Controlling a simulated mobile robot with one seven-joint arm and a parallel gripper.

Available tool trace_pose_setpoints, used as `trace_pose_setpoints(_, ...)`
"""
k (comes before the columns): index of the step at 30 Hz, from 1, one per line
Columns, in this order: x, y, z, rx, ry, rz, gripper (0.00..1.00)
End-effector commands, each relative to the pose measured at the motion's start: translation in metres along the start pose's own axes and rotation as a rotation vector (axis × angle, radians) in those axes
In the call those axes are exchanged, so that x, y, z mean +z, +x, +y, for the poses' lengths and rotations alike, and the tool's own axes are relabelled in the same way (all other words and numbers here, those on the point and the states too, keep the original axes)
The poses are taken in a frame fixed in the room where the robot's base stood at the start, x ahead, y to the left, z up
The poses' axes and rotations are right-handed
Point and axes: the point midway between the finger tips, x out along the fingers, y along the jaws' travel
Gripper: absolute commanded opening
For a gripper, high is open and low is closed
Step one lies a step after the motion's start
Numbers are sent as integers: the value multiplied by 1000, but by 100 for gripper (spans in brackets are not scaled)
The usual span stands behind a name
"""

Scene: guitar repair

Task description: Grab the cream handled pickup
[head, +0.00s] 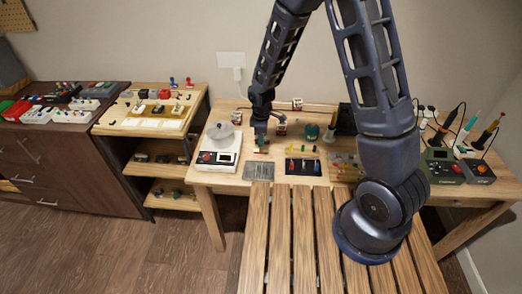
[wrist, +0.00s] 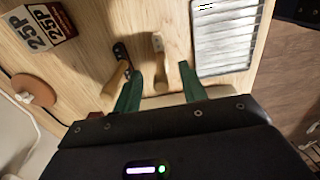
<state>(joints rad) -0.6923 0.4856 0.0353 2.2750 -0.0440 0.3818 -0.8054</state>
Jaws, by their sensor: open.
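In the wrist view, a cream-topped pickup with a light wooden handle (wrist: 169,72) lies on the wooden bench. Its handle shows between the two green fingers of my open gripper (wrist: 158,70). A second pickup, black-topped with a wooden handle (wrist: 116,77), lies to the left, beside and partly behind the left finger. My gripper also shows in the head view (head: 261,142), low over the back bench. The pickups are too small or hidden to make out there. I cannot tell whether the fingers touch the cream one.
A silver ribbed tray (wrist: 226,38) lies right of the cream pickup. A box marked 25P (wrist: 42,27) and a brown disc (wrist: 33,89) are at left. In the head view, a white device (head: 216,157) and a black tool mat (head: 303,166) flank the tray; a slatted wooden top (head: 285,225) is in front.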

Motion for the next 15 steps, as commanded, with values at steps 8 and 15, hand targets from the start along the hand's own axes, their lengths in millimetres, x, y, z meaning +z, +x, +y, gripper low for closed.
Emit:
trace_pose_setpoints(8,-2,33,-1,-1,-1,-1,42)
trace_pose_setpoints(15,-2,39,-1,1,-1,0,42)
